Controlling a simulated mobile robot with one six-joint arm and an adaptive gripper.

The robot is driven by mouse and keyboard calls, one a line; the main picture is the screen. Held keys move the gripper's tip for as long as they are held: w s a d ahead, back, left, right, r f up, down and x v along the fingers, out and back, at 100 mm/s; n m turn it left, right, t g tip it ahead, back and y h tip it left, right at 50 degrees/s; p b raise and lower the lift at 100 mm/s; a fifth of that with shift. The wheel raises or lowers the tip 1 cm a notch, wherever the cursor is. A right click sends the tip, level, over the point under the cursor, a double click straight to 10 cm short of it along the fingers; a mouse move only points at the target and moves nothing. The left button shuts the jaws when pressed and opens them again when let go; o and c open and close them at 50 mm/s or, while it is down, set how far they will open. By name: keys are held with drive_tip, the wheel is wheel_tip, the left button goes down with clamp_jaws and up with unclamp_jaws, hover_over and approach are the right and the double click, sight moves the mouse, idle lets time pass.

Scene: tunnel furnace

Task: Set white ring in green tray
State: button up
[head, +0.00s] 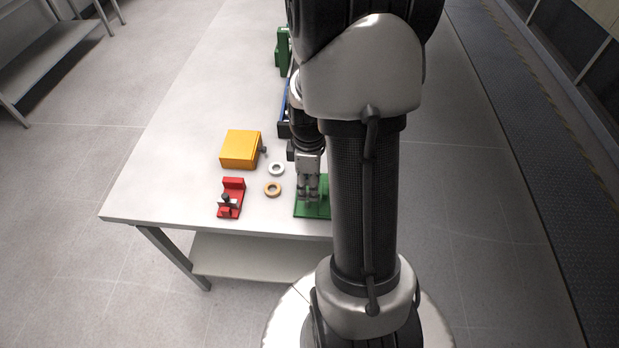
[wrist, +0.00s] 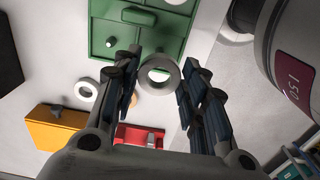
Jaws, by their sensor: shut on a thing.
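My gripper (wrist: 158,72) is shut on a white ring (wrist: 159,88), which sits between its fingertips in the wrist view. The green tray (wrist: 170,48) lies just beyond the held ring in that view and has low dividing walls. In the head view my gripper (head: 311,188) points down over the green tray (head: 323,211), and the held ring cannot be made out there. Another white ring (head: 277,169) lies flat on the table to the left; it also shows in the wrist view (wrist: 86,90).
A copper-coloured ring (head: 273,188) lies near the loose white ring. A yellow box (head: 240,149) and a red fixture (head: 232,196) stand further left. The table's front edge is close to the tray.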

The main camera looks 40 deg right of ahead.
sight(309, 202)
drive_tip(key=shift+f+b, duration=2.35)
drive_tip(key=shift+f, duration=0.7)
drive_tip(key=shift+f+b, duration=0.4)
drive_tip(key=shift+f, duration=0.2)
drive_tip(key=o, duration=1.1)
drive_tip(key=o, duration=0.3)
drive_tip(key=shift+r, duration=0.1)
drive_tip(key=shift+r+p, duration=3)
drive_tip(key=shift+r, duration=0.5)
